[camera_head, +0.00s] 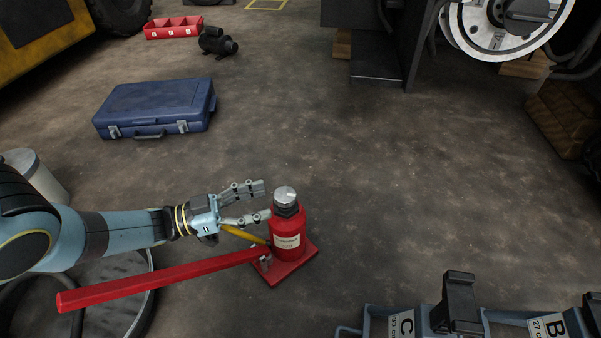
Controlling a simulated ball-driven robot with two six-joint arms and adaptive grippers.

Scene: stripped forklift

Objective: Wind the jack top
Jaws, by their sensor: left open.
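A red bottle jack (288,232) stands upright on its red base plate on the floor, below the middle of the view. Its top is a silver screw cap (285,196) on a dark neck. A long red handle (165,280) runs from the jack's base to the lower left. My left gripper (266,201) comes in from the left and is open. Its two fingers point right, and their tips are just left of the jack top, close to it. Whether a fingertip touches the jack I cannot tell. My right gripper is not in view.
A closed blue case (157,108) lies at the upper left. A red tray (173,28) and a dark motor-like part (218,43) are farther back. Stands marked C (402,325) and B are at the lower right. The floor right of the jack is clear.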

